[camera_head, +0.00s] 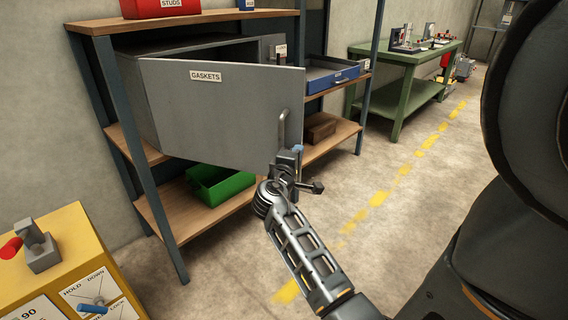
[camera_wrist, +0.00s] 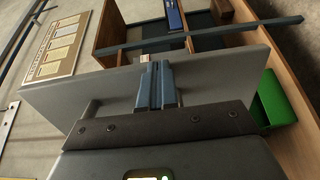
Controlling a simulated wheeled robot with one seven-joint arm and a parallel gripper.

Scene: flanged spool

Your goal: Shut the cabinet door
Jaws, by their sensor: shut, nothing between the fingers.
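The grey cabinet (camera_head: 140,95) sits on the middle of the shelf unit. Its door (camera_head: 215,105), labelled GASKETS, stands open, swung out past the shelf front, with a dark gap above it into the cabinet. A bar handle (camera_head: 283,127) is on the door's outer face near its right edge. My gripper (camera_head: 297,150) is at the handle's lower end, by the door's bottom right corner. In the wrist view the fingers (camera_wrist: 158,84) are shut and empty, in front of the door panel (camera_wrist: 215,78), with the handle (camera_wrist: 90,108) to their left. I cannot tell whether they touch the door.
A green bin (camera_head: 218,186) and a brown block (camera_head: 319,127) are on the lower shelf (camera_head: 178,205). A blue tray (camera_head: 330,75) is right of the cabinet. A yellow stand (camera_head: 60,255) is at the lower left; a green workbench (camera_head: 405,58) stands behind.

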